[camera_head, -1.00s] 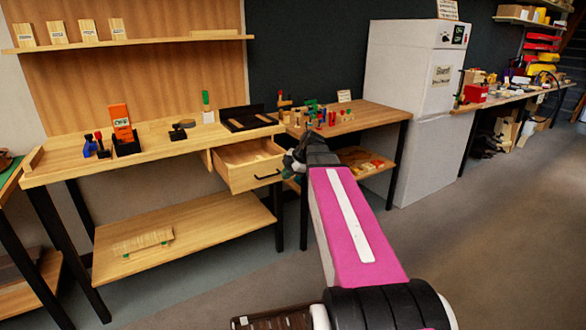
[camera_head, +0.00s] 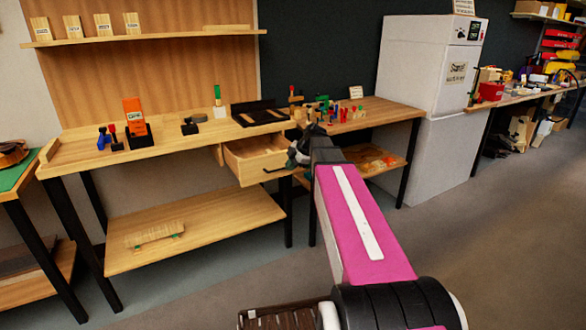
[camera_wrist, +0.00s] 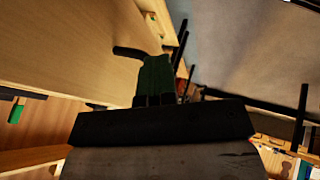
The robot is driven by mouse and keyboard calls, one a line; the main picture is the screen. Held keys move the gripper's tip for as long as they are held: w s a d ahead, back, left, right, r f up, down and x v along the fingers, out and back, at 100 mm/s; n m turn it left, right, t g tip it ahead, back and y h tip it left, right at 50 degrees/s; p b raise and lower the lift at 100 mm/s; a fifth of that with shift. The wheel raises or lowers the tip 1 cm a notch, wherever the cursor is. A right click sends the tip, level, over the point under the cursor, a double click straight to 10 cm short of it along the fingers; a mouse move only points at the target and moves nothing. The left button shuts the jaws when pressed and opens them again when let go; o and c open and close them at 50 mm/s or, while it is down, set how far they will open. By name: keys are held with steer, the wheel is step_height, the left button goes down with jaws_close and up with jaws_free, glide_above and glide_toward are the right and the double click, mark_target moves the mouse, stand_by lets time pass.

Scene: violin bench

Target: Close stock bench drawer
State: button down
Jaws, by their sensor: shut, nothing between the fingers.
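The stock bench drawer (camera_head: 248,158) is pale wood and stands pulled out under the right end of the wooden bench (camera_head: 165,137). Its inside shows from above. A black bar handle (camera_head: 277,169) is on its front. My gripper (camera_head: 293,157) is at the right end of the drawer front, partly covering it. In the wrist view my gripper (camera_wrist: 155,68) shows dark green fingers, shut and empty, beside a wooden panel. A black bar, likely the handle (camera_wrist: 130,52), reaches to the fingertips. I cannot tell whether they touch.
A second bench (camera_head: 375,113) with small tools stands to the right of the drawer, close to my gripper. A white cabinet (camera_head: 425,85) is beyond it. A lower shelf (camera_head: 200,232) lies below the drawer. The grey floor (camera_head: 480,240) at the right is clear.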

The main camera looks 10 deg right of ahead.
glide_toward(261, 153)
steer(key=shift+s+a+f, duration=0.35)
steer(key=shift+a+f, duration=0.2)
steer(key=shift+s+a+f, duration=0.35)
steer(key=shift+a+f, duration=0.2)
steer(key=shift+w, duration=0.15)
